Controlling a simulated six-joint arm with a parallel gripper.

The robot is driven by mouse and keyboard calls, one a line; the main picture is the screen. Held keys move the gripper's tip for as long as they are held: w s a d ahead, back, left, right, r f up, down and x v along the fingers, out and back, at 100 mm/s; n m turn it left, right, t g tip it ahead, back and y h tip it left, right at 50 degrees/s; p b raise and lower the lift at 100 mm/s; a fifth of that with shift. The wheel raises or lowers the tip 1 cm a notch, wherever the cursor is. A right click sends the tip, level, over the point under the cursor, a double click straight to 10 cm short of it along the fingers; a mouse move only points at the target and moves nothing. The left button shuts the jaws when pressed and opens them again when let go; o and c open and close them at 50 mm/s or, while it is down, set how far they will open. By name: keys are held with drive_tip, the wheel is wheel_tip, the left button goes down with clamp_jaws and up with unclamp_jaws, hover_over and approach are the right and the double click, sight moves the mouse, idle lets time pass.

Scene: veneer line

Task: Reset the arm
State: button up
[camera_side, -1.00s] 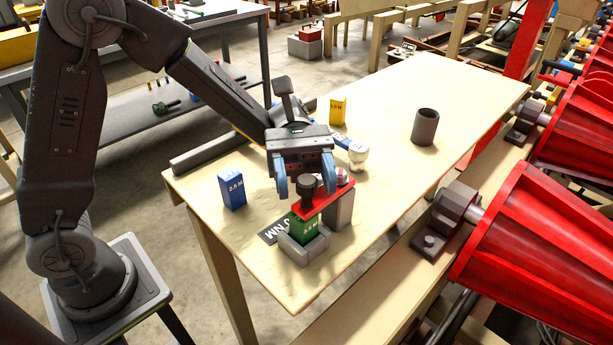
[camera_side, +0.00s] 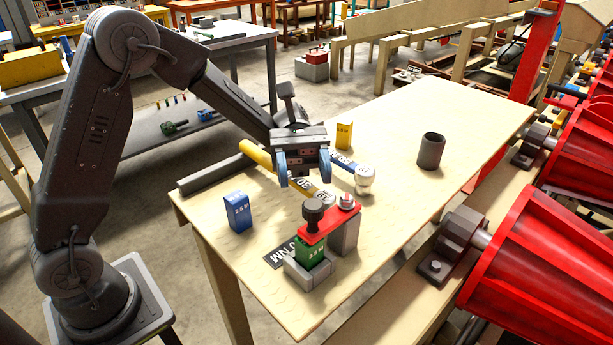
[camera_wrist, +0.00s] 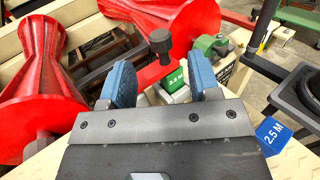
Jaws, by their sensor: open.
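My gripper (camera_side: 303,172) is open and empty, with two blue fingers pointing down above the wooden table (camera_side: 395,125). It is above and behind a red bar (camera_side: 326,222) with a dark knob (camera_side: 313,212), and apart from it. The bar spans a green block (camera_side: 310,254) in a grey holder and a grey post (camera_side: 346,236). In the wrist view the fingers (camera_wrist: 160,88) frame the dark knob (camera_wrist: 160,42), the red bar and part of the green block (camera_wrist: 176,80).
A blue block (camera_side: 238,213) stands at left and a yellow block (camera_side: 344,134) behind. Yellow-handled and blue-handled tools (camera_side: 345,168) lie near my gripper. A dark cylinder (camera_side: 431,151) stands at right. Red rollers (camera_side: 540,240) line the right. The table's far right is clear.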

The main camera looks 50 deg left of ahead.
drive_tip(key=s+a+m+t+y, duration=0.2)
drive_tip(key=s+m+t+y, duration=0.35)
drive_tip(key=s+y, duration=0.35)
drive_tip(key=s+a+m+t+y, duration=0.4)
drive_tip(key=a+t, duration=0.4)
drive_tip(key=t, duration=0.2)
drive_tip(key=shift+s+a+r+m+y, duration=0.15)
drive_tip(key=shift+s+m+y, duration=0.1)
drive_tip(key=shift+m+y, duration=0.6)
